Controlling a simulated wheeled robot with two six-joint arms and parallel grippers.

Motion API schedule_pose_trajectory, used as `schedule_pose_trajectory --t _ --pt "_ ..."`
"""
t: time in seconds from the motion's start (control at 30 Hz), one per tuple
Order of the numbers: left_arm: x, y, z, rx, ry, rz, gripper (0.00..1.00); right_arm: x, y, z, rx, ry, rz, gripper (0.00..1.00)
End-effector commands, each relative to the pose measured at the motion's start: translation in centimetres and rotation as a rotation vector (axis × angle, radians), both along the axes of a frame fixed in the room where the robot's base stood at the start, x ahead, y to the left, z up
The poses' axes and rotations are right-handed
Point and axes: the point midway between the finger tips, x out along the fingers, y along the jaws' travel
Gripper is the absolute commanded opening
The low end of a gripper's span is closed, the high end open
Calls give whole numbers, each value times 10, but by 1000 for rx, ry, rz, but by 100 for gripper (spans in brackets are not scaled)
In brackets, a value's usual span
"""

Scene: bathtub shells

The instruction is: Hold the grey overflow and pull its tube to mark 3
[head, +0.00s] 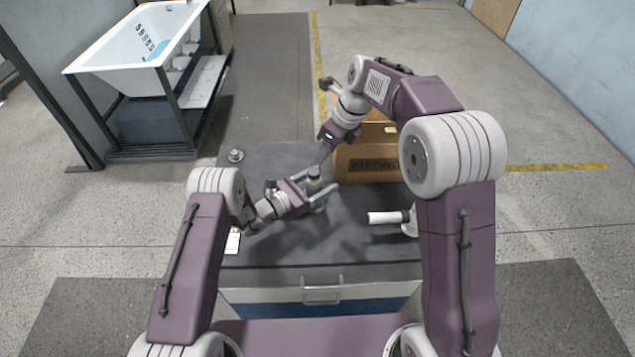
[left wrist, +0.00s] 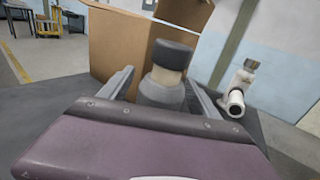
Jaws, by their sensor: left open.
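The grey overflow (head: 314,179) stands upright on the dark worktop, small in the head view. The left wrist view shows its grey body (left wrist: 163,90), a pale band above it and a black top. My left gripper (head: 313,190) is open, with a finger on each side of the overflow; contact is not clear. My right gripper (head: 322,160) points down just behind and above the overflow, apart from its top as far as I can tell; its finger gap is too small to judge. No marks on the tube are readable.
A white fitting with a side pipe (head: 386,217) stands to the right on the worktop (head: 350,255). An open cardboard box (head: 365,165) is behind. A small grey round part (head: 236,156) lies at the back left. A bathtub (head: 140,45) on a stand is farther left.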

Motion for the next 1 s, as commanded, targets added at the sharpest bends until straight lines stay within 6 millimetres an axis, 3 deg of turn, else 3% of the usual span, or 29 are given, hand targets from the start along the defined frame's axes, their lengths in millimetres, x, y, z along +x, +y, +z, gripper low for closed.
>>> schedule_pose_trajectory --t 0.03,0.3,0.37,0.4,0.53,0.63,0.83,0.93,1.0 --pt "0 0 0 0 0 0 72 0 0 0 0 0 0 36" --pt "0 0 0 0 0 0 0 0 0 0 0 0 0 36" --pt "0 0 0 0 0 0 0 0 0 0 -1 -1 5 53" --pt "0 0 0 0 0 0 0 0 0 0 -5 -7 23 56" --pt "0 0 0 0 0 0 0 -7 4 0 -26 -36 224 56" --pt "0 0 0 0 0 0 0 -31 29 -2 52 -47 492 56" --pt "0 0 0 1 -1 0 0 -95 90 -13 468 -124 925 56" --pt "0 0 0 0 -1 0 0 -104 105 -12 732 -273 966 56" --pt "0 0 0 0 -1 0 0 -94 102 -12 893 -435 890 56"
